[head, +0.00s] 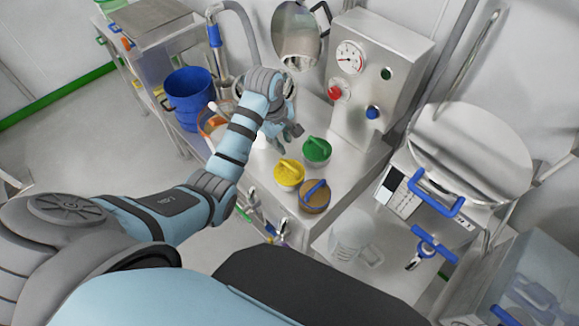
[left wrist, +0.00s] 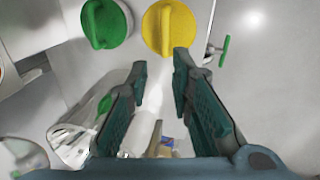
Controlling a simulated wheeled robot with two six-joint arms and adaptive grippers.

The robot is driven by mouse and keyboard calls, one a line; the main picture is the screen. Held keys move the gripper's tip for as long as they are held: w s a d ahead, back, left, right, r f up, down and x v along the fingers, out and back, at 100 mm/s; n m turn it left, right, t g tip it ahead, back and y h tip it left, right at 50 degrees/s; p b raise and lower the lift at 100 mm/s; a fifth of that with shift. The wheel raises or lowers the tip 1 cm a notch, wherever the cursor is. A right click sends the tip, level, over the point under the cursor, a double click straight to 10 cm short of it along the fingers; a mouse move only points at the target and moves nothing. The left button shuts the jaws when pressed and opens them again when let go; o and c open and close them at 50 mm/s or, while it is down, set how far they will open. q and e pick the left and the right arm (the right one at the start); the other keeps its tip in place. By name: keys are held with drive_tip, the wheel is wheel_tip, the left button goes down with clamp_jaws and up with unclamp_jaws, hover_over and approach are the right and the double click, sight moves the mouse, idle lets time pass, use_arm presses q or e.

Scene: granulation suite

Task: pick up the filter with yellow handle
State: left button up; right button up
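The filter with the yellow handle (head: 289,174) sits on the steel bench top, between the green-handled filter (head: 316,150) and the blue-handled filter (head: 314,196). In the left wrist view the yellow filter (left wrist: 170,28) is at the top, with the green filter (left wrist: 106,22) to its left. My left gripper (head: 292,139) is behind the yellow filter in the head view, apart from it. In the left wrist view its fingers (left wrist: 160,75) are spread, with nothing between the tips, which point towards the yellow filter. My right gripper is in neither view.
A steel control box (head: 378,75) with a gauge and buttons stands behind the filters. A blue bucket (head: 188,97) is on the left. A large round steel lid (head: 472,150) is on the right. The bench's front edge runs close by the yellow and blue filters.

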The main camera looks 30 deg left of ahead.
sight(288, 164)
use_arm(q)
drive_tip(key=f+b, duration=0.1)
drive_tip(key=f, duration=0.3)
drive_tip(key=w+f+b, duration=0.1)
drive_tip(key=f, duration=0.4)
drive_tip(key=d+f+b, duration=0.1)
drive_tip(key=f, duration=0.4)
drive_tip(key=shift+w, duration=0.4)
drive_tip(key=shift+r, duration=0.15)
drive_tip(key=shift+c, duration=0.2)
clamp_jaws()
